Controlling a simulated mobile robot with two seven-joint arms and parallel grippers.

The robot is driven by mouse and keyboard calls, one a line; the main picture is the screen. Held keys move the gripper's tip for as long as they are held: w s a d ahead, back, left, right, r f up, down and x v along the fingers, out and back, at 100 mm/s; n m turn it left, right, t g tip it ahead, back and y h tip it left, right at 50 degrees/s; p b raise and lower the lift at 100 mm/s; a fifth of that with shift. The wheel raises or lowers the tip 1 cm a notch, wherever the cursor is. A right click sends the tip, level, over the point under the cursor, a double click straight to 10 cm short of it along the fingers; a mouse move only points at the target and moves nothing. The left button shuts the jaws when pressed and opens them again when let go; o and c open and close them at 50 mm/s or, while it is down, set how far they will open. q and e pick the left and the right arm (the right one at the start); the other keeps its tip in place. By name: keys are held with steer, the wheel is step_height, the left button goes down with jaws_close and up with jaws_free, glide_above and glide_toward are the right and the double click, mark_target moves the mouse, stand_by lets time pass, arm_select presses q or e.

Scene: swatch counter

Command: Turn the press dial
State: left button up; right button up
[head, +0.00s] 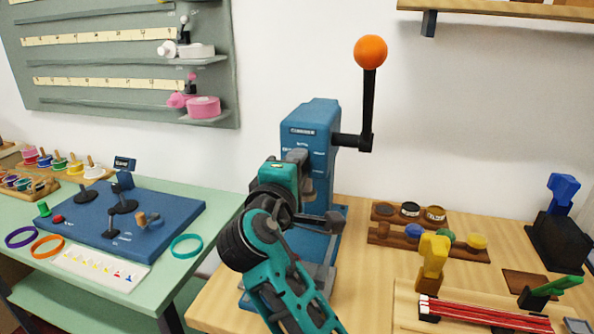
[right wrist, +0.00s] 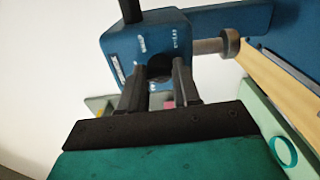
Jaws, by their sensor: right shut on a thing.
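The blue press (head: 318,120) stands on the wooden counter, with a black lever arm (head: 368,100) topped by an orange ball (head: 370,51). My right gripper (head: 300,165) is at the front of the press head and hides much of that face in the head view. In the right wrist view the press head (right wrist: 120,50) appears turned on its side. The dark round dial (right wrist: 160,67) sits between the two fingers of my right gripper (right wrist: 159,80), which is shut on it. The dial's marking cannot be read. My left gripper is not in view.
Small pots stand in a wooden rack (head: 465,253) right of the press, near a yellow clamp-like piece (head: 432,262). The green table (head: 215,215) at left carries a blue board (head: 180,210) and coloured rings. The lever sticks out right of the press head.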

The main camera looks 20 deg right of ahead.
stand_by(0.3)
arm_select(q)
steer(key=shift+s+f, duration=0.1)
arm_select(e)
steer(key=o, duration=1.1)
steer(key=shift+c, duration=0.2)
